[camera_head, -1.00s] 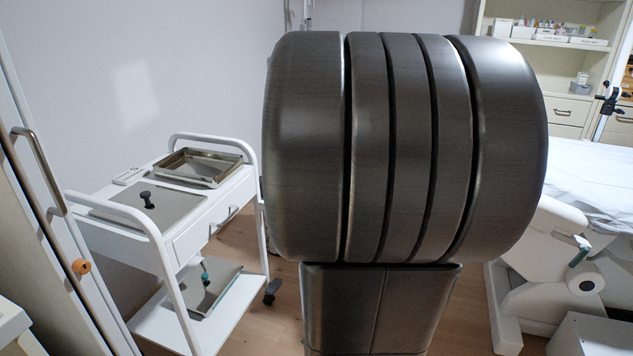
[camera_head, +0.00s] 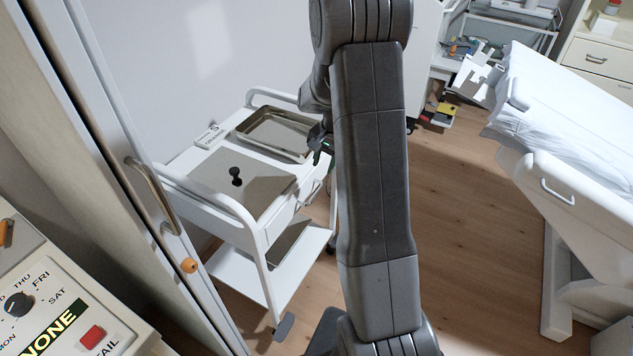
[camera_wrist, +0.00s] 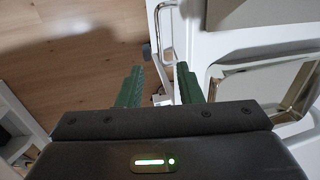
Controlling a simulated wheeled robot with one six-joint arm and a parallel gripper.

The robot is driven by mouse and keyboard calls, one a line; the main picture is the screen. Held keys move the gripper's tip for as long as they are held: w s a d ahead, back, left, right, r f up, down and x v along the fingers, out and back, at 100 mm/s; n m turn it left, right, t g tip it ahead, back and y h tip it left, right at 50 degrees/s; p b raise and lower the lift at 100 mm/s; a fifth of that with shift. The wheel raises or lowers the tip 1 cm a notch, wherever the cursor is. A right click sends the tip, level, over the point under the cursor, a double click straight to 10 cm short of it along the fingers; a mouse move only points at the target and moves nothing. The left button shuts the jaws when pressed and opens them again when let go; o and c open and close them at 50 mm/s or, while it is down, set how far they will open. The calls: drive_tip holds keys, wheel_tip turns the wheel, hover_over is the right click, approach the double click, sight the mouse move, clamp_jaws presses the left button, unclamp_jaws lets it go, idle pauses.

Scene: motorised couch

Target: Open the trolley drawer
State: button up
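The white trolley (camera_head: 262,228) stands left of my arm in the head view. Its drawer front (camera_head: 285,222), below the top shelf, looks flush and shut. A drawer handle (camera_head: 311,194) shows on that front. In the wrist view the metal handle (camera_wrist: 163,30) stands out from the white front. My gripper (camera_wrist: 158,86) has its two green fingers apart, with nothing clearly held. The handle's near end lies between or just beyond the fingertips; I cannot tell whether they touch it. In the head view my gripper (camera_head: 320,148) is partly hidden behind my arm, beside the trolley.
A cabinet door with a handle (camera_head: 152,195) stands at left. A white couch (camera_head: 570,130) is at right. Wooden floor between is clear.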

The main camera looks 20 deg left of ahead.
sight(316, 194)
drive_tip(key=f, duration=0.4)
drive_tip(key=a+f, duration=0.1)
drive_tip(key=f, duration=0.3)
drive_tip(key=a+f, duration=0.1)
drive_tip(key=f, duration=0.3)
drive_tip(key=shift+a+f+p, duration=0.15)
drive_tip(key=shift+f+p, duration=0.05)
drive_tip(key=shift+p, duration=0.15)
drive_tip(key=shift+c, duration=0.4)
clamp_jaws()
